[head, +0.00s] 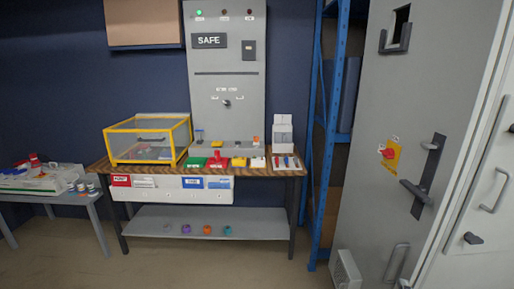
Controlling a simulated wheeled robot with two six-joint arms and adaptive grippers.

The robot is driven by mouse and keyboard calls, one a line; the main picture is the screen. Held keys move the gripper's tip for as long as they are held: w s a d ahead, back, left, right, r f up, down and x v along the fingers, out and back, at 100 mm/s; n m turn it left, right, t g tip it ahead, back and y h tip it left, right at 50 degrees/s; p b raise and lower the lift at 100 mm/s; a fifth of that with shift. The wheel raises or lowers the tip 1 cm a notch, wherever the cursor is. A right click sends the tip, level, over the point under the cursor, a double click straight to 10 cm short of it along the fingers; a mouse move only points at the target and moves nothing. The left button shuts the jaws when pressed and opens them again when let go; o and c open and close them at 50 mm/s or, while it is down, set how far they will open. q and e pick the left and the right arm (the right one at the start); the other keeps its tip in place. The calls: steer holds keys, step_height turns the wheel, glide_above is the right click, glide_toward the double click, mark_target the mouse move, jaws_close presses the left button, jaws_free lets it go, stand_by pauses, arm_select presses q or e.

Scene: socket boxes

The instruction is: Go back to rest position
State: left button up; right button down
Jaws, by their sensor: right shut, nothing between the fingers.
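My right gripper (404,284) shows at most as a small dark tip at the bottom edge of the head view, right of centre. It is shut and holds nothing. Most of it is cut off by the frame. My left gripper is not in view. The wooden-topped workbench (255,172) stands ahead, apart from me. On it are a yellow-framed clear box (150,138), a green block (195,162), a red one (217,162) and a yellow one (239,162).
A grey panel marked SAFE (228,85) with a lit green lamp stands behind the bench. A side table (45,196) is at left. A blue rack (325,130) and a large grey cabinet (400,110) with handles bound the right. The floor ahead is clear.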

steer(key=s+d+f+m+g+h+p, duration=0.1)
steer(key=s+d+f+m+g, duration=0.2)
steer(key=f, duration=0.6)
steer(key=s+d+f+m+g+p, duration=0.1)
steer(key=s+d+f+g, duration=0.15)
steer(key=d+f, duration=0.5)
steer(key=s+a+f+m+g+y+p, duration=0.1)
steer(key=s+f+m+g, duration=0.15)
steer(key=s+f, duration=0.4)
steer(key=s+a+f+m+g+y, duration=0.1)
steer(key=s+f+g, duration=0.2)
steer(key=f, duration=0.7)
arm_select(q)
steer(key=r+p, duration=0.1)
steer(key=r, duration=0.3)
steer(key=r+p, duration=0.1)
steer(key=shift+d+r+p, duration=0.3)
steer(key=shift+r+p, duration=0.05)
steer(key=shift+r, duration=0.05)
arm_select(e)
steer(key=s+a+f+m+g+y, duration=0.2)
steer(key=s+a+f+m, duration=0.1)
steer(key=s+a+f, duration=0.5)
steer(key=s+a+f+m+g+y, duration=0.2)
steer(key=s+a+f, duration=0.6)
steer(key=s+a, duration=0.4)
steer(key=shift+s+a+f+m+y, duration=0.15)
steer(key=shift+s+f+m+y, duration=0.05)
steer(key=shift+s+m+y, duration=0.25)
